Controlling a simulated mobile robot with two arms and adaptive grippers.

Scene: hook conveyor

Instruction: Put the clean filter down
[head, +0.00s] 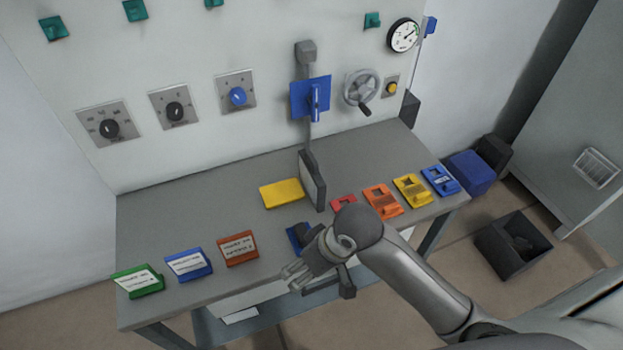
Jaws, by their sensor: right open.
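A flat yellow slab (281,193) lies on the grey table (155,225), left of an upright dark grey panel (313,180). I cannot tell for sure which thing is the clean filter. My right gripper (320,282) is open at the table's front edge, in front of the slab and apart from it. I see nothing held in it. A blue piece (295,237) shows just behind the gripper, partly hidden by it. My left gripper is not in view.
Green (139,281), blue (189,264) and orange-red (238,248) labelled blocks stand at the table's left front. Several coloured holders, one orange (383,201), line the right. A blue plate (310,97) hangs before the wall. A dark bin (513,246) stands on the floor.

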